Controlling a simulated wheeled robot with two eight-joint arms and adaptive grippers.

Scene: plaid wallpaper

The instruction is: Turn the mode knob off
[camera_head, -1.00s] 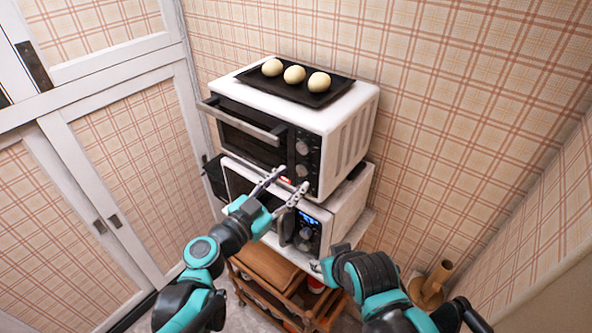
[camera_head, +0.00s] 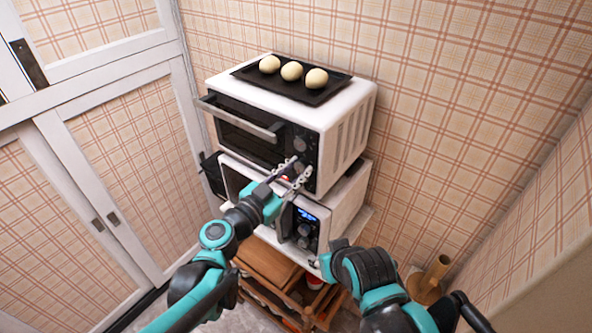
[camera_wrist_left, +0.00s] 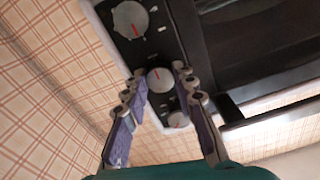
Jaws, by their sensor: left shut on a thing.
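The white toaster oven (camera_head: 335,150) has a dark front panel with three knobs in a row. In the left wrist view the middle knob (camera_wrist_left: 160,80) sits between my left fingertips, with a large knob (camera_wrist_left: 130,19) above it and another knob (camera_wrist_left: 178,119) below. My left gripper (camera_head: 299,167) reaches the panel; in the left wrist view its fingers (camera_wrist_left: 161,72) close on the middle knob's sides. I cannot read which knob is the mode knob. My right gripper (camera_head: 327,261) is low, in front of the cart; its fingers are too small to judge.
A black tray (camera_head: 328,91) with three pale buns lies on the oven. The oven stands on a white microwave (camera_head: 345,200) with a lit blue display, above a wooden cart (camera_head: 262,262). The oven door handle (camera_head: 240,119) juts out to the left.

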